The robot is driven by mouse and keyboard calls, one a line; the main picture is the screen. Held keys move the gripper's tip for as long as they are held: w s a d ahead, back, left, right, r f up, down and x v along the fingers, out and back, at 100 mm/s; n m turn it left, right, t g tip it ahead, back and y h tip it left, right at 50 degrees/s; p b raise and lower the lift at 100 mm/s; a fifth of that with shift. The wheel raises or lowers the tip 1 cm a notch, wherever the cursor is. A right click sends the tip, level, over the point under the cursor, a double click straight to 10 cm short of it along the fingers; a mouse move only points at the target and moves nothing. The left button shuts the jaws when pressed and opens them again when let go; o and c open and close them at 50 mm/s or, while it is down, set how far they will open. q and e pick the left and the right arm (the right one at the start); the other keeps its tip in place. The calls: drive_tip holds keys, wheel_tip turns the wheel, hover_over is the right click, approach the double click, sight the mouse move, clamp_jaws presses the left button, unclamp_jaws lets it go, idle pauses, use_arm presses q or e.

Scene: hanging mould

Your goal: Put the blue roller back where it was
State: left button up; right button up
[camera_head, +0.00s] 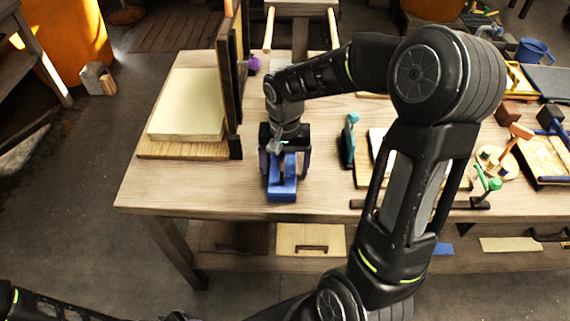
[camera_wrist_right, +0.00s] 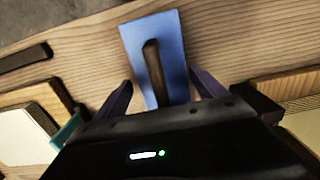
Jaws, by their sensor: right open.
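A flat blue block (camera_head: 282,191) lies on the bench near its front edge. In the right wrist view the blue block (camera_wrist_right: 153,50) shows a dark brown bar-like handle on top. I see no clear roller shape on it. My right gripper (camera_head: 284,168) is open and points down at the block. In the wrist view its fingers (camera_wrist_right: 160,88) stand on either side of the block's near end, apart from it. A dark block with a blue handle (camera_head: 549,117) lies at the far right; I cannot tell if it is a roller.
A pale paper stack (camera_head: 187,105) on a wooden board stands left, beside an upright dark frame (camera_head: 228,80). A teal-handled tool (camera_head: 350,140) stands to the right of my gripper. Several tools and trays crowd the right side. The bench's front left is clear.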

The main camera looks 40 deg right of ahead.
wheel_tip(320, 180, up, 13)
drive_tip(key=shift+r+p, duration=0.15)
drive_tip(key=shift+p, duration=0.35)
idle(0.5)
